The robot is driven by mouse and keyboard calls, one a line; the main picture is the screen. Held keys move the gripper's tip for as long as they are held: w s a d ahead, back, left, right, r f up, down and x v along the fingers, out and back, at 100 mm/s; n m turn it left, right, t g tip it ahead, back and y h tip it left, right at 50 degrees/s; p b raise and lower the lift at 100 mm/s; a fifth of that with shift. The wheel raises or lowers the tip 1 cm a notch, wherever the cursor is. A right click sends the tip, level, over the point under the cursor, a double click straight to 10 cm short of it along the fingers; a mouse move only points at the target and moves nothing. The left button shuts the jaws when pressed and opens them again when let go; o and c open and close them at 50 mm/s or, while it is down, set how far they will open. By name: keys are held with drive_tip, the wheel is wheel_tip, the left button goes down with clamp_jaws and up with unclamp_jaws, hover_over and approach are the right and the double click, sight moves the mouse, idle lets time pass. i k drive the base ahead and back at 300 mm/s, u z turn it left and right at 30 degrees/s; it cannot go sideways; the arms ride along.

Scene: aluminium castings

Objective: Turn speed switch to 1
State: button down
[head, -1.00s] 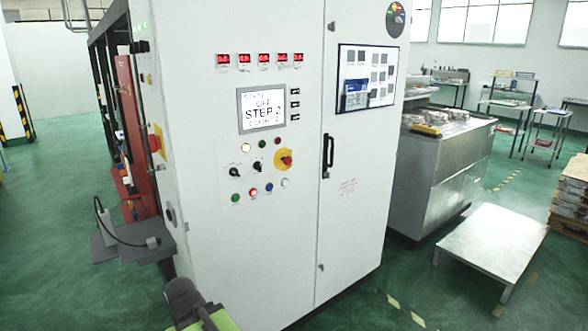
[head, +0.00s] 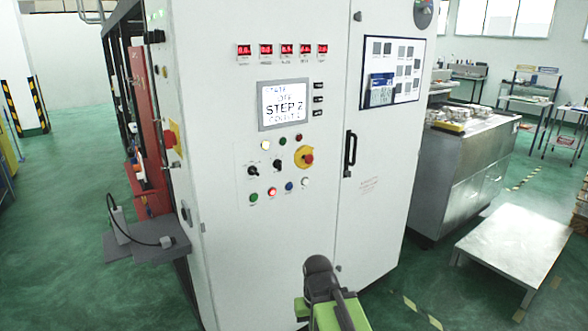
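A white control cabinet (head: 225,110) fills the middle of the head view. Two small black rotary switches sit on its lower panel, a left one (head: 252,171) and a right one (head: 278,165). Their labels are too small to read, so I cannot tell which is the speed switch or where it points. A screen (head: 284,104) above them reads "STEP 2" among other lines. My arm's end, dark grey and green, shows at the bottom, below and right of the switches and apart from them. My gripper (head: 320,272) shows no clear fingertips.
A red and yellow stop button (head: 305,157) and several coloured buttons (head: 272,191) surround the switches. A grey shelf with a cable (head: 150,243) juts out left of the cabinet. A low metal table (head: 515,245) stands at right. Green floor is open at left.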

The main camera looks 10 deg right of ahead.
sight(277, 164)
drive_tip(key=z, duration=0.3)
drive_tip(key=k, duration=0.1)
drive_tip(key=u, duration=3.05)
drive_tip(key=k, duration=0.2)
drive_tip(key=u, duration=0.25)
drive_tip(key=k, duration=1.25)
drive_tip(key=z, duration=0.6)
drive_tip(key=i, duration=1)
drive_tip(key=u, duration=0.15)
